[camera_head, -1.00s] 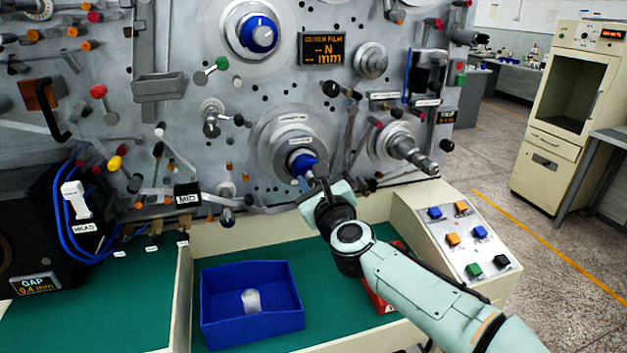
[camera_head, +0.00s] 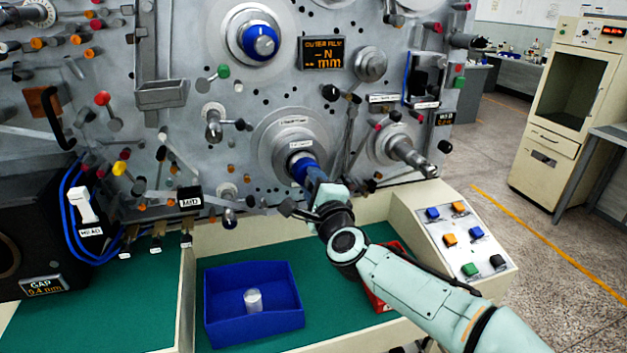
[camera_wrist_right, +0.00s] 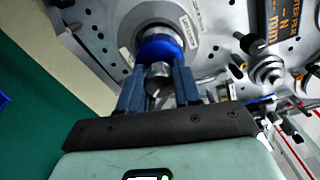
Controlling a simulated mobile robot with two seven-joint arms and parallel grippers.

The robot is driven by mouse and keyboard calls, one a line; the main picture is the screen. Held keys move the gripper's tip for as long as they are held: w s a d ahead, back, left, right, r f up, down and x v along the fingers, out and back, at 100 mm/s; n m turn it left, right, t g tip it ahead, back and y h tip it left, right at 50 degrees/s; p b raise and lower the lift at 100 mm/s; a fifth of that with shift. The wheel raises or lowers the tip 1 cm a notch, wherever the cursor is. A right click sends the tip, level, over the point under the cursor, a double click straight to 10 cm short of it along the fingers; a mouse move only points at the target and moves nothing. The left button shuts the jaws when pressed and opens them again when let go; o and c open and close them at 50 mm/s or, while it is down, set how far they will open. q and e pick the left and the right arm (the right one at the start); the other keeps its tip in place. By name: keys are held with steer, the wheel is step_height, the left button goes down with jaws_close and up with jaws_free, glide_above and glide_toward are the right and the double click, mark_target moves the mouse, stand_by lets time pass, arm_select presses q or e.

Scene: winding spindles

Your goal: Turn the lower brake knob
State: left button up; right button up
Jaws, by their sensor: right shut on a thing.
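The lower brake knob (camera_head: 303,167) is blue and sits at the middle of a large grey round disc (camera_head: 280,131) on the machine's front panel. My right gripper (camera_head: 313,181) reaches up to it from the lower right and is shut on it. In the right wrist view the knob (camera_wrist_right: 160,49) shows as a blue ring with a grey metal end, and the two fingers of the gripper (camera_wrist_right: 159,84) stand on either side of it. The fingers hide part of the knob in the head view. My left gripper is out of view.
An upper blue knob (camera_head: 262,43) sits above, beside a dark display (camera_head: 322,53). A grey spindle (camera_head: 405,152) juts out to the right. A blue bin (camera_head: 222,335) stands on the green bench (camera_head: 115,311). A button panel (camera_head: 447,244) is at the right.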

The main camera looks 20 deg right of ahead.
steer(key=n+p, duration=0.2)
steer(key=n, duration=0.3)
steer(key=shift+r+n, duration=0.1)
steer(key=shift+n, duration=0.2)
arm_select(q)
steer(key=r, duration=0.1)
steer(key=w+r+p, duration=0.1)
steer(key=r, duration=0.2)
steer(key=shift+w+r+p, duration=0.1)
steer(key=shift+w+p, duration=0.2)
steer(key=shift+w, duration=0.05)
arm_select(e)
steer(key=n, duration=0.4)
steer(key=shift+n, duration=0.4)
steer(key=o, duration=1)
steer(key=shift+o, duration=0.2)
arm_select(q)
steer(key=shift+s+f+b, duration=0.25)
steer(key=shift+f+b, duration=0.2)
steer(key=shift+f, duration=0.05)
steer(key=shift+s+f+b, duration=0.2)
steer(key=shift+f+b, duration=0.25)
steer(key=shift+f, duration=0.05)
arm_select(e)
steer(key=s, duration=1.3)
steer(key=shift+s+d, duration=0.25)
